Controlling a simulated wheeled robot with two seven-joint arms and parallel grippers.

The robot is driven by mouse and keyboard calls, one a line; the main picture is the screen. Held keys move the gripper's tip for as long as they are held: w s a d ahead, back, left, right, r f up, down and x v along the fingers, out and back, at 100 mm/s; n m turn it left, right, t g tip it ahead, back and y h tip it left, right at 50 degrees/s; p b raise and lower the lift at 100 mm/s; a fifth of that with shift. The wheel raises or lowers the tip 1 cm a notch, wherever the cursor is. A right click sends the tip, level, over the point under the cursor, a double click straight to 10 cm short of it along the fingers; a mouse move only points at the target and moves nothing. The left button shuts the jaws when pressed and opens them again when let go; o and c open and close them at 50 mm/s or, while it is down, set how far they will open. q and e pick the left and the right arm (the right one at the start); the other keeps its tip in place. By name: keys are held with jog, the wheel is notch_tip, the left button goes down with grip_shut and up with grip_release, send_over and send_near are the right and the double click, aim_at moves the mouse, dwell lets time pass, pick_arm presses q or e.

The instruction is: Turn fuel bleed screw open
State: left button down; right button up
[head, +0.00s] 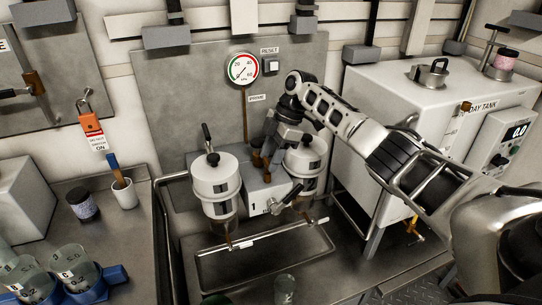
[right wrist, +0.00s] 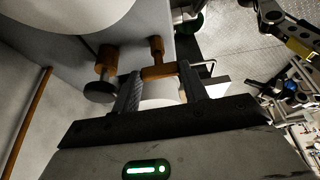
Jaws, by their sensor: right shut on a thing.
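My right gripper (head: 269,158) reaches in from the right, over the filter unit (head: 262,190) between its two white canisters. In the right wrist view its two dark fingers (right wrist: 160,78) are on either side of a brass T-shaped screw (right wrist: 158,70), which I take to be the fuel bleed screw. The gripper is shut on it. In the head view the gripper largely hides this screw. A second brass fitting (right wrist: 104,58) with a dark round knob stands just left of the fingers in the wrist view. My left gripper is not in view.
The left canister (head: 213,185) and right canister (head: 305,160) flank the gripper closely. A pressure gauge (head: 243,69) is on the panel behind. The white day tank (head: 400,110) stands at the right. A shallow drip tray (head: 285,262) lies in front; beakers (head: 73,265) stand at lower left.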

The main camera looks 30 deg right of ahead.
jog(key=shift+r, duration=0.1)
jog(key=o, duration=0.9)
jog(key=shift+c, duration=0.2)
jog(key=shift+o, duration=0.6)
jog(key=b+v, duration=0.1)
jog(key=v, duration=1.5)
